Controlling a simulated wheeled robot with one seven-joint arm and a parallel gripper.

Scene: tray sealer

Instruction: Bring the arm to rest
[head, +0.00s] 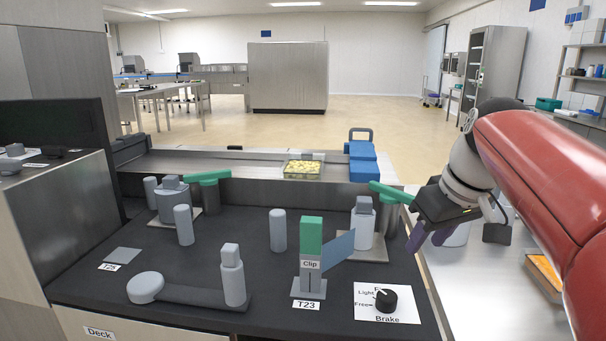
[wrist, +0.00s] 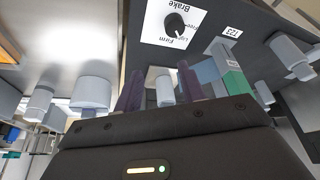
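My gripper (head: 428,238) hangs at the right of the dark deck in the head view, beside the right-hand clamp post with its green lever. Its two purple fingers point down and are spread apart. In the wrist view the fingers (wrist: 160,85) also stand apart, and a grey cylinder (wrist: 165,92) shows beyond the gap. Nothing appears to be held. My red arm reaches in from the right edge.
The dark deck (head: 200,262) carries grey posts, a green-topped Clip block (head: 311,240) and a Brake knob (head: 386,299). A tray of yellow pieces (head: 302,170) sits behind. A light worktop (head: 480,285) lies under my arm, with an orange-filled container (head: 543,272).

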